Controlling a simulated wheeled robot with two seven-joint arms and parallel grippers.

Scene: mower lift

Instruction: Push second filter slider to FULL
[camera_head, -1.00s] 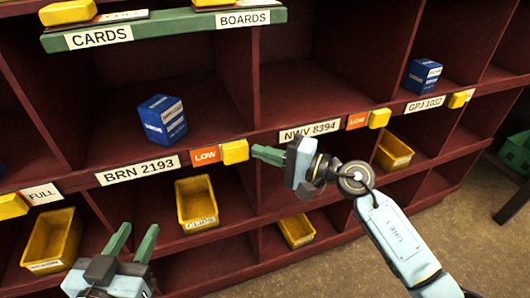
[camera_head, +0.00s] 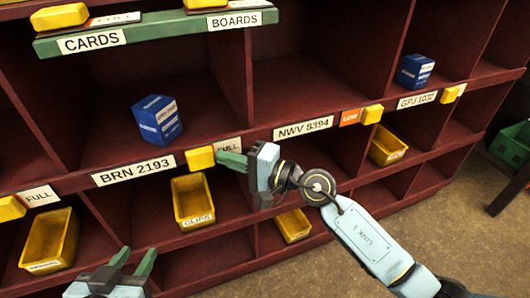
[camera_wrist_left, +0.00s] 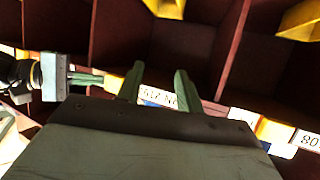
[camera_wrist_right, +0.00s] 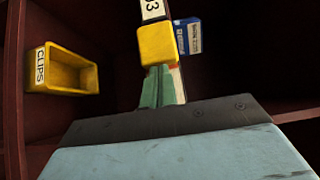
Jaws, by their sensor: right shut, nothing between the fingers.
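The second yellow slider (camera_head: 200,157) is on the shelf edge beside the BRN 2193 label (camera_head: 133,172). It sits at the left of its track, with the word FULL (camera_head: 229,146) showing to its right. My right gripper (camera_head: 232,161) is shut and empty, its green fingertips at the slider's right side. In the right wrist view the fingertips (camera_wrist_right: 158,87) are right against the slider (camera_wrist_right: 157,45); whether they touch is hard to tell. My left gripper (camera_head: 134,262) is open and empty, low in front of the shelf.
The first slider (camera_head: 10,208) at far left also shows FULL. The slider (camera_head: 372,114) by NWV 8394 shows LOW. Yellow bins (camera_head: 193,200) stand in lower compartments. A blue box (camera_head: 157,119) sits above. A green ledge (camera_head: 160,29) juts out at the top.

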